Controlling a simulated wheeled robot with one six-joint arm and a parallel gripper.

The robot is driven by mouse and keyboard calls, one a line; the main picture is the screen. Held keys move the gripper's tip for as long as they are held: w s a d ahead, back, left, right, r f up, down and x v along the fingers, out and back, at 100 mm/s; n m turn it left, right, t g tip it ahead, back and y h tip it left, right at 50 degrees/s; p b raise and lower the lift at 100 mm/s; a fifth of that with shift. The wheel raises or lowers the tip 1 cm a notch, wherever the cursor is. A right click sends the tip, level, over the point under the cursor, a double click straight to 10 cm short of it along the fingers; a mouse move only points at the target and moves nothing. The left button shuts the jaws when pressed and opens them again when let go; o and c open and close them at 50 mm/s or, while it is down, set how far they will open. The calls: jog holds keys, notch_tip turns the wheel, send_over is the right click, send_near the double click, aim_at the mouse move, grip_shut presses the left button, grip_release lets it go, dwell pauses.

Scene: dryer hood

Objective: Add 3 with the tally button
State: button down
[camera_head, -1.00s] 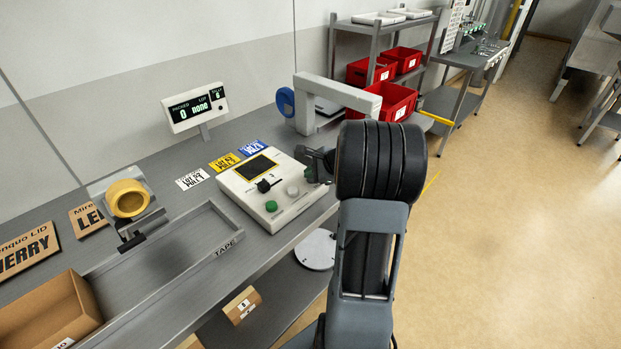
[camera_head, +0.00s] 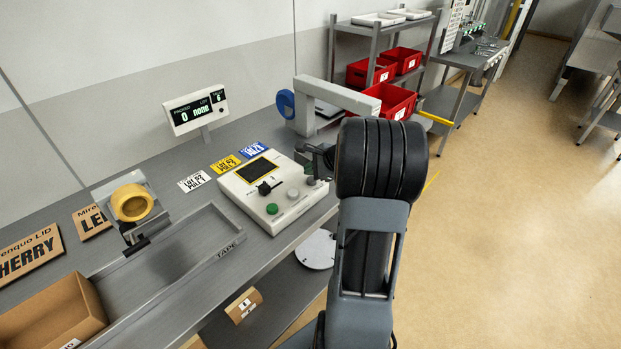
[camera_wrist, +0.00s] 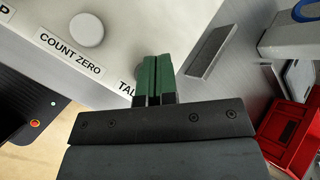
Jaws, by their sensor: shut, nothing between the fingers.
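The control box (camera_head: 262,192) is pale, with a dark screen, a black knob, a green button (camera_head: 272,208) and a grey button (camera_head: 293,194). The grey button also shows in the wrist view (camera_wrist: 86,29), beside the label COUNT ZERO. The tally button (camera_wrist: 139,72) is mostly hidden behind my fingers, by a label whose visible letters are TAL. My gripper (camera_wrist: 157,60) is shut and empty, its green fingertips over or beside that button; I cannot tell whether they touch it. In the head view, my arm covers part of the gripper. The display (camera_head: 195,110) reads packed 0, lot none, tally 6.
Colored cards (camera_head: 225,164) lie behind the control box. A grey frame (camera_head: 338,93) and red bins (camera_head: 393,101) are to the right.

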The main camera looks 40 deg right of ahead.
aim_at(311, 180)
jog(key=shift+r+p, duration=1.95)
jog(key=shift+r, duration=0.6)
dwell(1.0)
notch_tip(311, 180, up, 4)
jog(key=p, duration=0.4)
jog(key=shift+f+p, duration=0.15)
jog(key=shift+p, duration=0.25)
jog(key=shift+f, duration=0.15)
notch_tip(311, 180, down, 9)
jog(key=b, duration=0.7)
jog(key=shift+r, duration=0.2)
jog(key=shift+f+b, duration=0.15)
jog(key=shift+b, duration=0.15)
dwell(1.2)
